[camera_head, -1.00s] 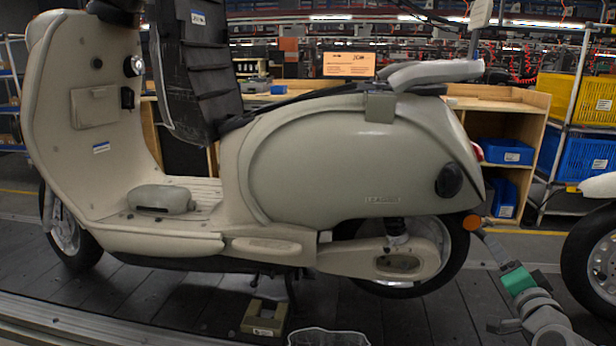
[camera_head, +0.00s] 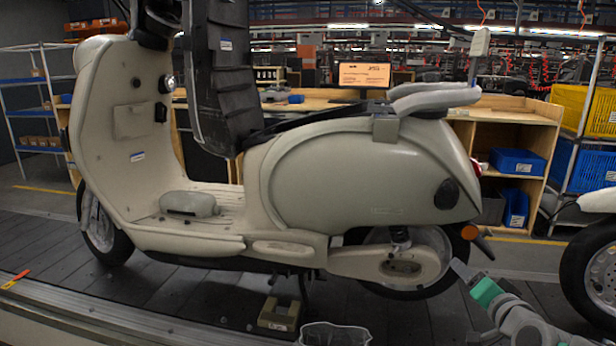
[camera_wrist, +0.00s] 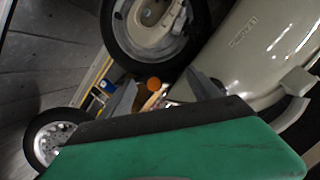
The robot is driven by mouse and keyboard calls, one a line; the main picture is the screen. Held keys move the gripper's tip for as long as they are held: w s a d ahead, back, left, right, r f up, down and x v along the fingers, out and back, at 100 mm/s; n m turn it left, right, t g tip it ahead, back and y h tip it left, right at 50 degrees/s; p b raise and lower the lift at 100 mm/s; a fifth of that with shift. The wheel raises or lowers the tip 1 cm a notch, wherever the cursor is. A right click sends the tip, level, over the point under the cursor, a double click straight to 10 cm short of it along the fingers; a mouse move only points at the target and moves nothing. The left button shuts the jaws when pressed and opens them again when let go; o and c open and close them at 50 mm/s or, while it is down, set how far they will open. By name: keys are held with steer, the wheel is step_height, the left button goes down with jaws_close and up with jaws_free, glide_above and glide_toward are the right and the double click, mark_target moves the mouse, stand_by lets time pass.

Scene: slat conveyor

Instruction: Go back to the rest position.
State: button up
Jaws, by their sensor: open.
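My gripper (camera_head: 462,272) is at the lower right of the head view, just below and right of the scooter's rear wheel. It holds nothing that I can see. In the wrist view my gripper (camera_wrist: 163,95) shows two grey fingers apart, beyond a green housing. The cream scooter (camera_head: 350,185) stands upright on the slat conveyor (camera_head: 160,300). Its rear wheel and side panel (camera_wrist: 250,45) also show in the wrist view.
A second scooter's wheel (camera_head: 592,268) stands close on the right. A beige block (camera_head: 279,313) and a clear bin (camera_head: 335,335) lie low in front. An orange tool (camera_head: 16,279) lies on the conveyor's edge at left. A wooden workbench (camera_head: 520,112) and blue bins (camera_head: 516,162) stand behind.

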steer(key=s+a+r+n+g+y+p, duration=0.1)
steer(key=s+a+r+n+g+p, duration=0.2)
steer(key=a+p, duration=0.5)
steer(key=s+a+r+n+g+y+p, duration=0.1)
steer(key=a+r+n+g+y+p, duration=0.15)
steer(key=a+r+p, duration=0.55)
steer(key=s+a+r+n+g+h+p, duration=0.1)
steer(key=s+a+n+g+p, duration=0.1)
steer(key=s, duration=0.4)
steer(key=s+a+r+n+g+p, duration=0.1)
steer(key=s+a+n+g+p, duration=0.1)
steer(key=s+a+g+p, duration=0.2)
steer(key=s+a+p, duration=0.2)
steer(key=s+a, duration=0.1)
steer(key=shift+s+a+r+h+p, duration=0.25)
steer(key=shift+a+h+p, duration=0.05)
steer(key=shift+h+p, duration=0.1)
steer(key=shift+c, duration=0.4)
